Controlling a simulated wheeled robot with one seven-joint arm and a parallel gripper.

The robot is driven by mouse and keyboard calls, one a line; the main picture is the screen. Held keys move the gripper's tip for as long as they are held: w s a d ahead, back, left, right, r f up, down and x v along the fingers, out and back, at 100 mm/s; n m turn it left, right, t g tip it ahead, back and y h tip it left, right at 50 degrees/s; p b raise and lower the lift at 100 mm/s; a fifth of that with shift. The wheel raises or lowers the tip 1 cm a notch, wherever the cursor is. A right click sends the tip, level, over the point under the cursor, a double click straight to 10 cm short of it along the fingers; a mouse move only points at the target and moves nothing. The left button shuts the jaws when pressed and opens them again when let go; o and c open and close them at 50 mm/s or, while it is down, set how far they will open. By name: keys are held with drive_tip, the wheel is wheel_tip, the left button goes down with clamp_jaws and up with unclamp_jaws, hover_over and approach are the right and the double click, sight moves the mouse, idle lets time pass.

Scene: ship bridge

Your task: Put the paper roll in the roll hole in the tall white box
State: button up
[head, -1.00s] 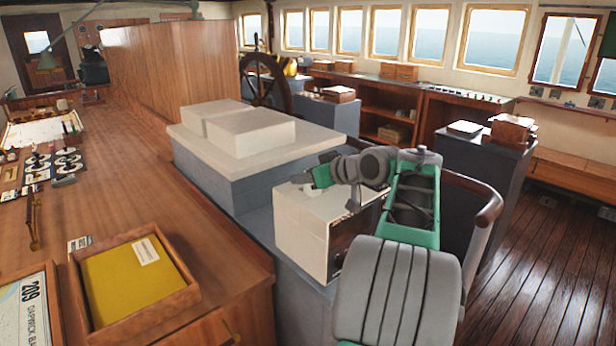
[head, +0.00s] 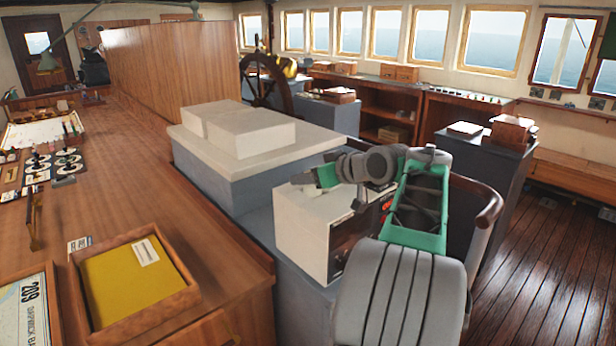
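A white box (head: 305,226) with a dark front face stands on the grey base right of centre. My arm reaches over it and covers part of its top and front, so I see no roll hole. I cannot tell whether this is the tall white box of the task. The far end of my arm, with my gripper (head: 301,180), shows small and grey above the box's left top edge. Its fingers are not clear, so I cannot tell whether it is open or shut. I see no paper roll.
A grey cabinet with a pale top (head: 245,165) carries white blocks (head: 250,138) behind the box. A wooden counter (head: 130,190) with a yellow-bottomed tray (head: 115,290) runs along the left. A curved wooden rail (head: 490,205) stands close right of my arm. Wooden floor (head: 540,250) is free at right.

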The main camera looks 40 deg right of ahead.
drive_tip(key=v, duration=0.9)
drive_tip(key=shift+s+r+b, duration=0.15)
drive_tip(key=shift+s+b, duration=0.15)
drive_tip(key=shift+s, duration=0.1)
drive_tip(key=shift+s+r, duration=0.15)
drive_tip(key=shift+s, duration=0.2)
